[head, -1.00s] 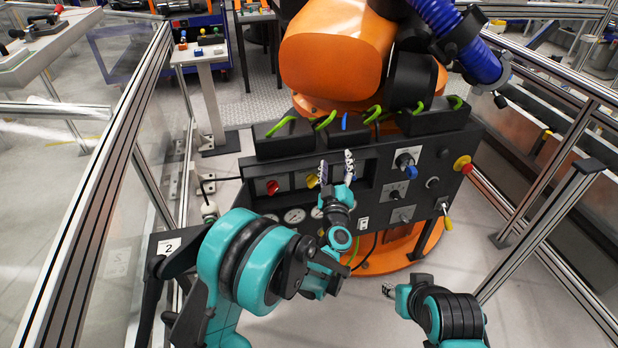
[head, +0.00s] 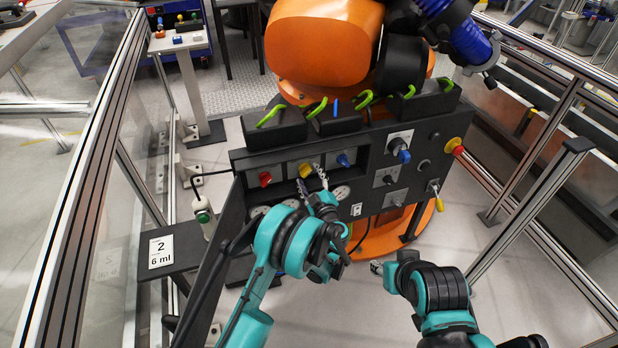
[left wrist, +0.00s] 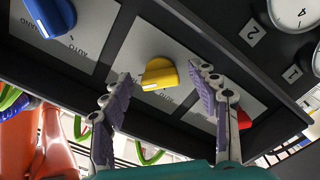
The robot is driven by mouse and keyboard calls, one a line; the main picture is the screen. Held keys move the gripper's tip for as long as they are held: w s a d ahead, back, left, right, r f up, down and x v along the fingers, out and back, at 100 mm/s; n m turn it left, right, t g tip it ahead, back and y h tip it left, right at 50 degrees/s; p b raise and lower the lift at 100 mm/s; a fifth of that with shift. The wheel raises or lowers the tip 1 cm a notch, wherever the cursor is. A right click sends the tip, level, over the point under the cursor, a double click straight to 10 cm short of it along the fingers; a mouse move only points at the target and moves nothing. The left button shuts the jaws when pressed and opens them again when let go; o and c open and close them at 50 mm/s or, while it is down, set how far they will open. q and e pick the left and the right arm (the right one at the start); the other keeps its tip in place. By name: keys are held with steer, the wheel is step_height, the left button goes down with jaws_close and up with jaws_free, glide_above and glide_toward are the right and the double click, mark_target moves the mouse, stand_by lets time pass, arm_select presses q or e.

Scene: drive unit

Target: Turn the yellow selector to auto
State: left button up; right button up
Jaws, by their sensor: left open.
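The yellow selector (head: 305,170) sits on a pale plate in the recess of the dark control panel (head: 365,205), between a red selector (head: 265,179) and a blue selector (head: 343,160). In the left wrist view the yellow selector (left wrist: 159,74) shows between and beyond the spread fingers of my left gripper (left wrist: 163,88). The left gripper (head: 311,176) is open and empty, in front of the selector; contact is not visible. Lettering beside the yellow knob is small and partly unreadable. My right gripper (head: 378,267) is low, in front of the panel; its jaws are too small to judge.
Round gauges (head: 341,191) sit below the selectors. More knobs and a red-and-yellow emergency button (head: 454,146) are at the panel's right. An orange robot (head: 320,45) stands behind. Metal frames (head: 85,200) bound both sides. The floor at lower right is open.

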arm_select(q)
steer(key=shift+w+a, duration=0.1)
steer(key=shift+w, duration=0.25)
steer(key=c, duration=1.2)
steer(key=shift+o, duration=0.2)
